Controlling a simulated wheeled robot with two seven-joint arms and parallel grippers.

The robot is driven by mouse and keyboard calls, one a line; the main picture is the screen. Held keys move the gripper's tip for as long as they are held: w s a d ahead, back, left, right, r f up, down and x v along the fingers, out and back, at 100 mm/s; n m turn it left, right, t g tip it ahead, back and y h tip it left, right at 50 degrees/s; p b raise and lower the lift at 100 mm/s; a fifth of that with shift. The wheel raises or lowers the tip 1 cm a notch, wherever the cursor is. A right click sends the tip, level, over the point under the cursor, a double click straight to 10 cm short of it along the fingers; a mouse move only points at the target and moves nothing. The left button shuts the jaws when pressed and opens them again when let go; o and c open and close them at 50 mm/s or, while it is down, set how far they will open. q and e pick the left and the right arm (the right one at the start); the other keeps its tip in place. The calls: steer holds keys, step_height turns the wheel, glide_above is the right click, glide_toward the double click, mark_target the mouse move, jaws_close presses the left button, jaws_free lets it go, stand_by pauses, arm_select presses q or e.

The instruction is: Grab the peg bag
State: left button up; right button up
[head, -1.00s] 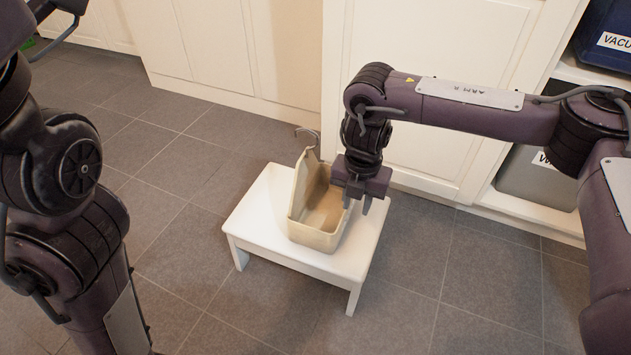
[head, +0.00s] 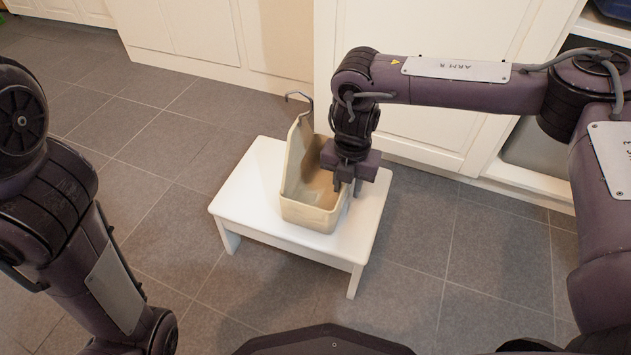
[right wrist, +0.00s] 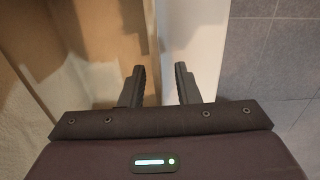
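The peg bag (head: 310,214) is a beige, open-topped, box-like bag with a tall back panel and a metal hook at its top. It stands upright on a white stool (head: 250,215). My right gripper (head: 347,190) points down at the bag's right side. In the right wrist view, the right gripper (right wrist: 161,84) is open, with a gap between its fingers. The bag's side wall (right wrist: 147,40) runs toward that gap, with the bag's inside to the left and the white stool top (right wrist: 195,40) to the right. I cannot tell whether the fingers touch it. My left gripper is outside the view.
White cabinets (head: 420,130) stand behind the stool. An open shelf unit (head: 530,180) is at the right. Grey tiled floor (head: 150,215) lies clear left and right of the stool. My left arm fills the left edge.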

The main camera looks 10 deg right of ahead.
jaws_close()
stand_by(0.4)
